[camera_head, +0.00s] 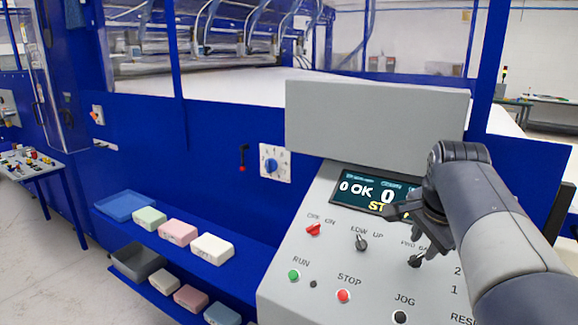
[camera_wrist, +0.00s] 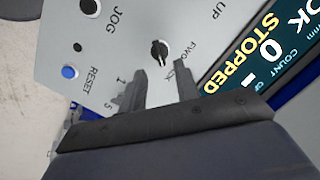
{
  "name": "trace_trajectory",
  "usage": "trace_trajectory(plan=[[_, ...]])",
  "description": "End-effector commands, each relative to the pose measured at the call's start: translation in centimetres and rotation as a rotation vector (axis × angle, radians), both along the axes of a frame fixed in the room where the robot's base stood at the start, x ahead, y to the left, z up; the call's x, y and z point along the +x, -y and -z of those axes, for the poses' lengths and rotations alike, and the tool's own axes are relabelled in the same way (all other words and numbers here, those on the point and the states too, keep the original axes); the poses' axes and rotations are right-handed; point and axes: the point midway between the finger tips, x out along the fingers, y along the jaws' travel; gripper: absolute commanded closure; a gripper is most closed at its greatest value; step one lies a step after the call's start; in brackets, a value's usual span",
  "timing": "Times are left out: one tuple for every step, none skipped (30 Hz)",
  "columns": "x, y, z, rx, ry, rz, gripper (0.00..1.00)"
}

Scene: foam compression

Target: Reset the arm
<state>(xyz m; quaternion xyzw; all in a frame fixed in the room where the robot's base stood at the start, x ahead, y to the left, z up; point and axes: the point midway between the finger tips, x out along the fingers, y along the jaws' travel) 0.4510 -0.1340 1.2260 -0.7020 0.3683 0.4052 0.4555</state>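My gripper (camera_head: 408,213) is in front of the sloped grey control panel (camera_head: 325,265), in the right half of the head view. In the wrist view its two dark fingers (camera_wrist: 161,68) stand apart with nothing between them. The black FWD/BACK selector knob (camera_wrist: 160,50) shows just beyond the fingertips, apart from them in the picture. It also shows below the gripper in the head view (camera_head: 415,261). My arm covers the right part of the panel and some of its labels.
The panel carries a display (camera_head: 366,193), a red OFF/ON knob (camera_head: 314,229), a LOW/UP selector (camera_head: 361,242), a green RUN button (camera_head: 294,275) and a red STOP button (camera_head: 343,296). Foam blocks (camera_head: 178,232) lie on blue shelves at left. A blue RESET button (camera_wrist: 69,72) shows too.

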Motion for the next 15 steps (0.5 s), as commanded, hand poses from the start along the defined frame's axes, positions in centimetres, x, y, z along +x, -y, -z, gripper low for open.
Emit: trace_trajectory(plan=[[0.4,0.1,1.0,0.001,-0.004,0.0,0.69],[0.6,0.2,1.5,0.001,-0.006,0.0,0.69],[0.8,0.3,2.0,0.001,-0.003,0.0,0.69],[1.0,0.4,2.5,0.001,-0.003,0.0,0.69],[1.2,0.5,2.9,0.001,-0.003,0.0,0.69],[1.4,0.5,3.4,0.001,-0.004,0.0,0.69],[1.6,0.6,3.7,0.0,-0.002,0.0,0.69],[1.7,0.7,4.0,0.0,-0.002,0.0,0.69],[1.9,0.7,4.3,0.0,-0.002,0.0,0.69],[2.0,0.7,4.5,0.001,-0.001,0.0,0.69],[2.0,0.8,4.7,0.001,-0.001,0.0,0.69],[2.1,0.8,4.9,0.001,-0.001,0.0,0.69],[2.2,0.8,5.0,0.001,-0.001,0.0,0.69],[2.2,0.8,5.0,-0.002,-0.002,-0.004,0.69],[2.2,0.8,4.9,-0.004,-0.003,-0.009,0.69]])
